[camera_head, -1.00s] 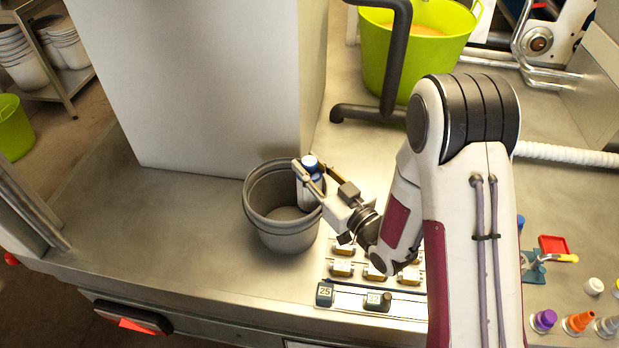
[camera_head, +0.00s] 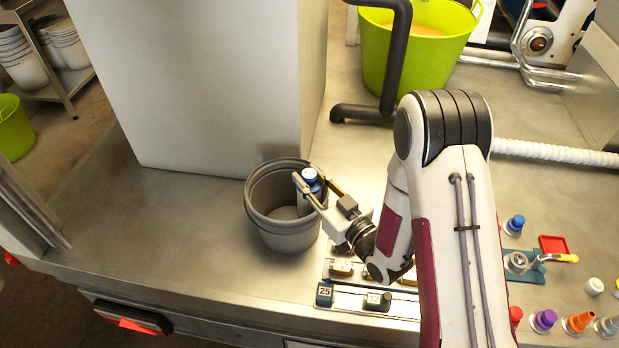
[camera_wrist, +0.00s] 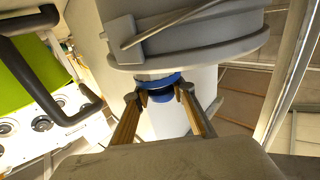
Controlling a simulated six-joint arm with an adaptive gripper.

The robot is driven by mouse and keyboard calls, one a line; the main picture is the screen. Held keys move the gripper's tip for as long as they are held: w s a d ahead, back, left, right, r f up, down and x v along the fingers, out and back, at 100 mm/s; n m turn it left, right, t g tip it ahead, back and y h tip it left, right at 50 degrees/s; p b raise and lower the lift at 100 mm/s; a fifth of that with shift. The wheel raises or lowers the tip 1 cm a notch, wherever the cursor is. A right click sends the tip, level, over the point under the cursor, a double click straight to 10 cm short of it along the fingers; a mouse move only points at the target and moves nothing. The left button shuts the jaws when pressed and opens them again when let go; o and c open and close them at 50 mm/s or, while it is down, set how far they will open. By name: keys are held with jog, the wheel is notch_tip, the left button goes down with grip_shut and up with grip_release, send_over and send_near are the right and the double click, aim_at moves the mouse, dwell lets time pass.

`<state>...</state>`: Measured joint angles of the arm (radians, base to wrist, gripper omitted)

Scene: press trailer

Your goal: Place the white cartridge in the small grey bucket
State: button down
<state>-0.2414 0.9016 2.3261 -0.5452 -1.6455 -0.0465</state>
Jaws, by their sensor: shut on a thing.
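The lower part of the cartridge lies inside the bucket's outline. In the wrist view the blue cap (camera_wrist: 160,92) sits between my two fingertips, beside the bucket rim (camera_wrist: 200,55). The cartridge's lower end is hidden there.
A big green tub (camera_head: 420,62) and a black bent pipe (camera_head: 392,70) stand behind. A light upright block (camera_head: 205,80) rises behind the bucket. A rack of fittings (camera_head: 345,270) lies right of the bucket. The bench left of the bucket is clear.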

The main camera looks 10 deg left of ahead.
jog(key=c, duration=1.7)
grip_release()
jog(key=shift+d, duration=0.1)
jog(key=v, duration=0.7)
jog(key=shift+s, duration=0.25)
jog(key=shift+w+d+r, duration=0.1)
jog(key=shift+w+d, duration=0.05)
